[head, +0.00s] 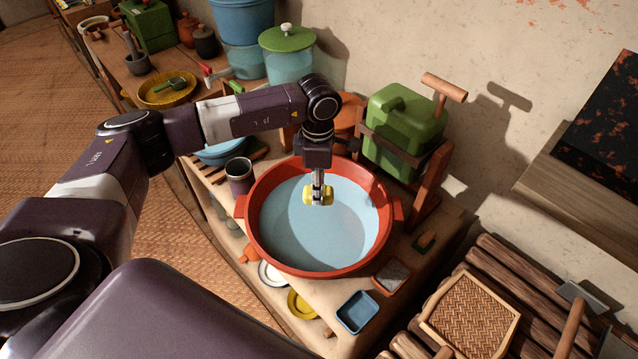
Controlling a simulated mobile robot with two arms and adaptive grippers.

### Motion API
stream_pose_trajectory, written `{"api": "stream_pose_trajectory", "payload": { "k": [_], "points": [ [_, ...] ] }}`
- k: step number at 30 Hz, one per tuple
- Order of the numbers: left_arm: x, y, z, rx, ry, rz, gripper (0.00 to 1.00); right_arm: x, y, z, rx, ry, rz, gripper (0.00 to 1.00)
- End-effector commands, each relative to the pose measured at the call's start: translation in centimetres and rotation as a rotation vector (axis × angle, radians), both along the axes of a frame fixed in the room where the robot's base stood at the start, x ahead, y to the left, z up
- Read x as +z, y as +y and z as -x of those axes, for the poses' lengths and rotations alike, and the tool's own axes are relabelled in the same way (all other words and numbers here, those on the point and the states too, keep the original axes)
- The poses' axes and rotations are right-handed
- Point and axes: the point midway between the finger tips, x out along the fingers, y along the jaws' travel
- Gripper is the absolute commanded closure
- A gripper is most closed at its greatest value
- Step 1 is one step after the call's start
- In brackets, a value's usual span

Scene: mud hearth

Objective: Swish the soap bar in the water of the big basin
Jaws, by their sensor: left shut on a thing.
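The big basin (258,250) is red with two side handles and holds pale blue water (325,242). It stands on a wooden counter. My left gripper (319,193) points down over the basin, toward the back half of the water. It is shut on the yellow soap bar (328,197). The bar is over or at the water; I cannot tell whether it touches the surface. The fingers cover the middle of the bar. My right gripper is not in view.
A green jerrycan (402,128) in a wooden stand is behind the basin to the right. A dark cup (239,175) stands close to the left rim. A blue tray (356,311) and a woven piece (470,315) lie in front and to the right.

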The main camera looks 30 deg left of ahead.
Motion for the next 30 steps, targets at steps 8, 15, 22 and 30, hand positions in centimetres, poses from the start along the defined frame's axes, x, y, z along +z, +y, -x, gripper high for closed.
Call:
{"api": "stream_pose_trajectory", "payload": {
  "k": [8, 15, 22, 30],
  "points": [
    [-3.3, -0.1, 0.0, 0.000, 0.001, 0.000, 0.94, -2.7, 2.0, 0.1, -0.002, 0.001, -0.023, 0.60],
    [-5.7, -0.1, 0.0, 0.000, 0.001, 0.000, 0.94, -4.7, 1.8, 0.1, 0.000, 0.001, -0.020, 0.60],
    [-8.0, -0.1, 0.0, 0.000, 0.000, 0.000, 0.94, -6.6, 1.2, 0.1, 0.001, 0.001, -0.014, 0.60],
    [-10.5, -0.1, 0.0, 0.000, 0.000, 0.001, 0.94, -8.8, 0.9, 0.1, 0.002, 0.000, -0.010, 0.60]
  ]
}}
